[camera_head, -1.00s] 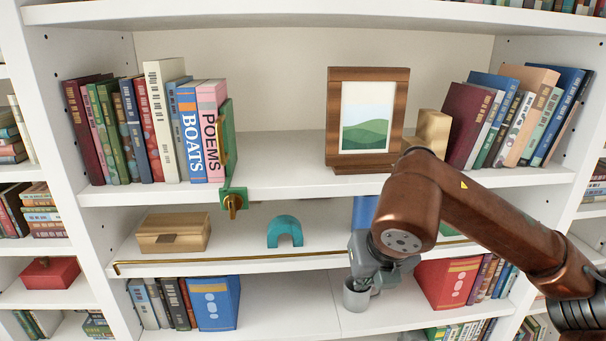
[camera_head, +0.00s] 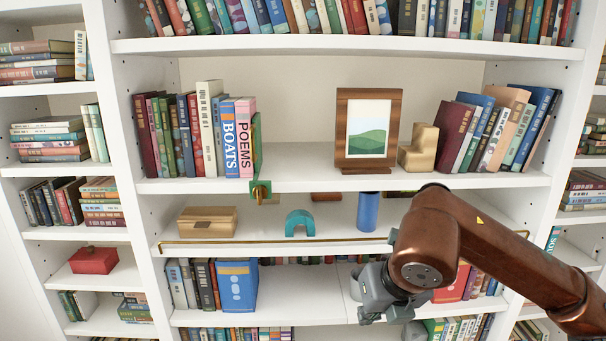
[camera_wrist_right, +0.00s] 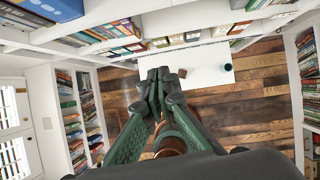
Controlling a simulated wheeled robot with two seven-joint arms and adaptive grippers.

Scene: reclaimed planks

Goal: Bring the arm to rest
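My right arm comes in from the right in the head view, in front of the lower shelves. Its gripper (camera_head: 372,302) hangs in front of the shelf below the brass rail, apart from the shelf things. In the right wrist view the right gripper's fingers (camera_wrist_right: 160,76) are drawn together at the tips, with nothing seen between them. They point out over a wooden floor and a white surface. My left gripper is in neither view.
The bookcase holds a picture frame (camera_head: 368,130), a gold block (camera_head: 418,150), a wooden box (camera_head: 207,222), a teal arch (camera_head: 300,223) and a blue cylinder (camera_head: 368,211). A brass rail (camera_head: 280,241) edges one shelf. The wrist view shows a white table (camera_wrist_right: 205,62) and open plank floor (camera_wrist_right: 240,105).

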